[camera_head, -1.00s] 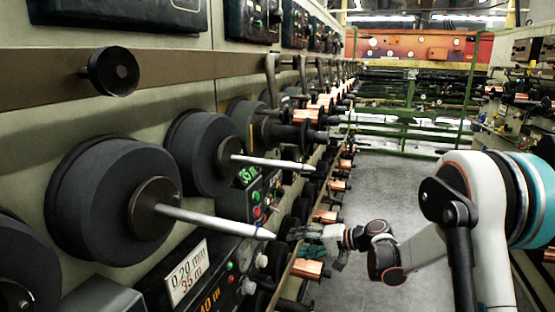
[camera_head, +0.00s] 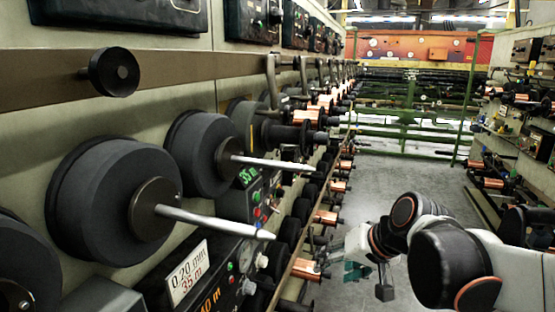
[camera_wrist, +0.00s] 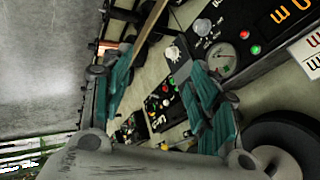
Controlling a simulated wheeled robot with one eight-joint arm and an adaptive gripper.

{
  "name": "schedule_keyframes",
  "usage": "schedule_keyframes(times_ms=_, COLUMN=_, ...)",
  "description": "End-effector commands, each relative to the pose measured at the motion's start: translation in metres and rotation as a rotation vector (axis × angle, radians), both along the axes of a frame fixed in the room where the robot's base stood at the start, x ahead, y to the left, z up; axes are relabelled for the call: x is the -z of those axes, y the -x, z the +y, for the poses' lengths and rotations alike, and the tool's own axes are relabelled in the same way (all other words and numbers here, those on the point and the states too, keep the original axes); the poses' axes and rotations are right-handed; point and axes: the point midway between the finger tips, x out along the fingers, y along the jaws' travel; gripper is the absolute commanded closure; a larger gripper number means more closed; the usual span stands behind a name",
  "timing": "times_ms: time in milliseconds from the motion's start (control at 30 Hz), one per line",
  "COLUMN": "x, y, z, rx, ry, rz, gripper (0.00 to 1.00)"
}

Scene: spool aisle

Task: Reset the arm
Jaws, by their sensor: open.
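My gripper (camera_head: 352,262) is in the lower middle of the head view, in the aisle just right of the lower row of copper spools. In the wrist view, its two teal-padded fingers (camera_wrist: 160,85) are spread apart with nothing between them. Past the fingers there is a control panel (camera_wrist: 232,60) with a round gauge, knobs and coloured buttons. My arm bends in from the lower right of the head view and partly hides the gripper.
On the left, a machine wall carries large black discs (camera_head: 105,200) with pale spindles (camera_head: 215,220) jutting into the aisle. A copper spool (camera_head: 308,269) sits close to my gripper. The grey floor (camera_head: 385,180) is clear towards green railings (camera_head: 415,143). Another machine row stands on the right.

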Motion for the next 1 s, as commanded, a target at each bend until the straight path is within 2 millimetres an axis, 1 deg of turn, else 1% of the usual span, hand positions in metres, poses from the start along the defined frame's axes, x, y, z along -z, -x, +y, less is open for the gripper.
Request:
schedule_keyframes(times_ms=33, x=-0.001, y=0.016, z=-0.004, rx=0.001, ry=0.033, rz=-0.007, gripper=0.46)
schedule_keyframes(times_ms=200, x=-0.001, y=0.06, z=-0.022, rx=0.004, ry=0.152, rz=-0.034, gripper=0.46)
schedule_keyframes(times_ms=400, x=0.006, y=0.109, z=-0.044, rx=0.002, ry=0.291, rz=-0.068, gripper=0.46)
schedule_keyframes(times_ms=500, x=0.01, y=0.128, z=-0.054, rx=0.0, ry=0.35, rz=-0.083, gripper=0.46)
schedule_keyframes(times_ms=600, x=0.014, y=0.142, z=-0.062, rx=0.0, ry=0.394, rz=-0.097, gripper=0.46)
schedule_keyframes(times_ms=700, x=0.017, y=0.149, z=-0.066, rx=-0.002, ry=0.422, rz=-0.105, gripper=0.46)
schedule_keyframes(times_ms=800, x=0.018, y=0.153, z=-0.069, rx=-0.004, ry=0.435, rz=-0.108, gripper=0.46)
schedule_keyframes(times_ms=1000, x=0.018, y=0.153, z=-0.069, rx=-0.003, ry=0.437, rz=-0.109, gripper=0.46)
